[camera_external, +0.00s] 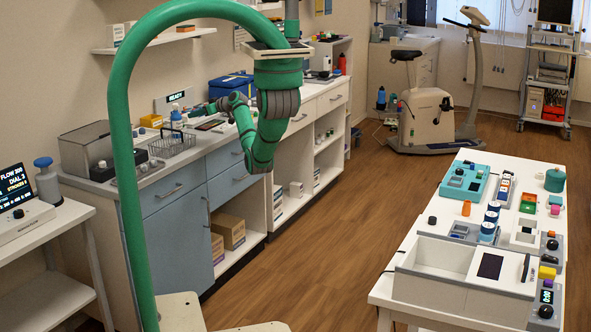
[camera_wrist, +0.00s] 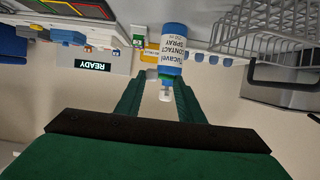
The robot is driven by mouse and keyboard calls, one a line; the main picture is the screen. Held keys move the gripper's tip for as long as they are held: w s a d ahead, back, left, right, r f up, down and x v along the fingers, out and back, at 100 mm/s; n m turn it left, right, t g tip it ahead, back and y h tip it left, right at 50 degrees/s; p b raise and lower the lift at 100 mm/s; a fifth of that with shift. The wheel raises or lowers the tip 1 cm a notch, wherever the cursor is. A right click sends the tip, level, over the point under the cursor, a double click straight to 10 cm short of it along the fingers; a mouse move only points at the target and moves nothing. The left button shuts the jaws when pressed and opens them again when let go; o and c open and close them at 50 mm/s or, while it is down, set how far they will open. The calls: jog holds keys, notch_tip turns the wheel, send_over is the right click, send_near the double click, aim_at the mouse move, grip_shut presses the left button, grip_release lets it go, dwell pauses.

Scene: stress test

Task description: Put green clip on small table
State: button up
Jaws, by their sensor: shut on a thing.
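My gripper (camera_external: 190,109) reaches left over the counter at the back wall. In the wrist view my gripper (camera_wrist: 160,88) has its dark green fingers at either side of the top of a blue and white spray bottle (camera_wrist: 172,45). The spray bottle also shows in the external view (camera_external: 177,117). A small green patch (camera_wrist: 165,77) sits at the bottle's neck; I cannot tell if it is a clip. A white table (camera_external: 45,219) stands at the left; a longer white table (camera_external: 400,300) at the right bears green pieces, one of them (camera_external: 528,203) in a tray.
A wire basket (camera_external: 172,146) stands on the counter beside the bottle and also shows in the wrist view (camera_wrist: 265,35). A grey machine (camera_external: 88,150) is left of it. A blue box (camera_external: 231,86) is farther back. The wooden floor between counter and right table is clear.

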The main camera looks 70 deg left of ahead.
jog(key=a+f, duration=0.3)
jog(key=a, duration=0.1)
jog(key=s+a+f, duration=0.1)
jog(key=a+f, duration=0.1)
jog(key=shift+a+f, duration=0.2)
jog(key=shift+f, duration=0.1)
jog(key=shift+a+f, duration=0.6)
jog(key=shift+f, duration=1.7)
jog(key=o, duration=1)
jog(key=shift+f, duration=0.1)
jog(key=v, duration=1.1)
jog(key=shift+o, duration=0.6)
jog(key=shift+w+d+r, duration=0.25)
jog(key=shift+w+d, duration=0.1)
jog(key=shift+d, duration=0.05)
